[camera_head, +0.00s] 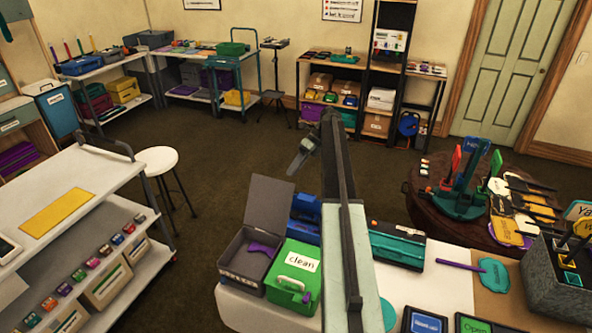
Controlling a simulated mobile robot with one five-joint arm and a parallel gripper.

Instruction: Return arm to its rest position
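My arm (342,215) rises through the middle of the head camera view, above the near table. It is extended up and away from me, over the table's far edge. My gripper (300,158) is at its far end, tilted down to the left, with the dark floor behind it. It is small and seen at an angle, so I cannot tell whether its fingers are apart. I see nothing hanging from it. My arm hides part of the table.
Below the arm, the white table (250,312) carries a green "clean" box (292,275), an open grey case (243,262) and a teal case (397,246). A round brown table (425,205) stands right, a white stool (157,160) left. The floor (235,165) beyond is clear.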

